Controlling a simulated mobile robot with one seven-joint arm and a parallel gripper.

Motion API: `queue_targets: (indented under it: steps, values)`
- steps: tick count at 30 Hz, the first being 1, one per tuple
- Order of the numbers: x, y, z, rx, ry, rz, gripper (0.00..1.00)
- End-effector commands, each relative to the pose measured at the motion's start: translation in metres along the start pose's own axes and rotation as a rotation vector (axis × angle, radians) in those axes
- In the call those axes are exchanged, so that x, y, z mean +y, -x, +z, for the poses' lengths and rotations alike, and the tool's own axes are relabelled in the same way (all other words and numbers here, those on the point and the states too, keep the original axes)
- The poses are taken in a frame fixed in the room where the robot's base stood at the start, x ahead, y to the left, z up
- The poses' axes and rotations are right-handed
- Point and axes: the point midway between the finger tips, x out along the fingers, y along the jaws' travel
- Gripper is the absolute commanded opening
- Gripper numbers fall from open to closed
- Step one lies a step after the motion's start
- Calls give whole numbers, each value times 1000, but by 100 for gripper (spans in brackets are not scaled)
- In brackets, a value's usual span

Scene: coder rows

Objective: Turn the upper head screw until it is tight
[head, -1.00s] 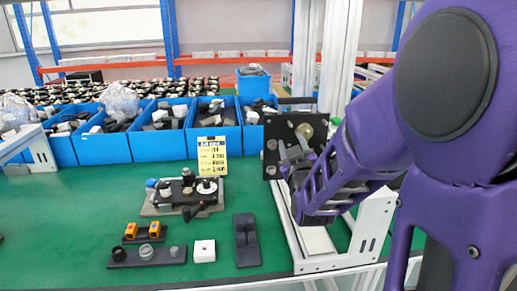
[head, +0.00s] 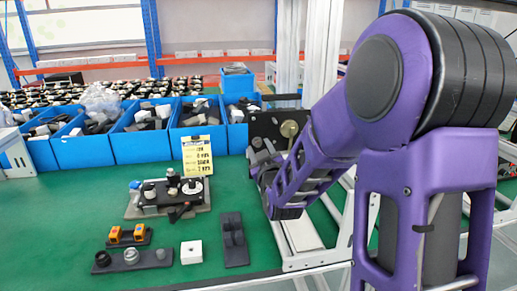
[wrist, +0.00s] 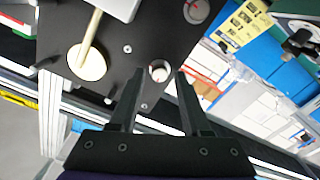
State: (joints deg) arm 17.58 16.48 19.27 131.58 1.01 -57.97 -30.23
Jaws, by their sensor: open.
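A black upright plate (head: 270,124) stands at the right end of the bench. It fills the top middle of the wrist view (wrist: 130,32). Two round screw-like heads with red marks show on it in the wrist view. One, seemingly the upper head screw (wrist: 159,71), lies in line with the gap between my fingertips; the other (wrist: 196,11) is near the top edge. My gripper (wrist: 157,80) is open and empty, its fingers pointing at the plate on either side of the near head. I cannot tell whether they touch it. In the head view, my gripper (head: 258,158) is at the plate's lower left.
A brass disc with a rod (wrist: 88,60) stands out from the plate beside my fingers. Blue bins (head: 92,147) line the back of the green bench. A yellow note (head: 197,155), a black-and-grey fixture (head: 172,192) and a white block (head: 191,252) stand left of the plate.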

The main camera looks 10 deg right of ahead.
Motion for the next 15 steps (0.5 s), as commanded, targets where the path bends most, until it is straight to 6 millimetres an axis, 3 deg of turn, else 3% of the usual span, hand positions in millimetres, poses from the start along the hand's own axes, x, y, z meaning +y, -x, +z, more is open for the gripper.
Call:
queue_targets:
  steps: [15]
  values:
    - [0,-7,-1,-1,1,0,48]
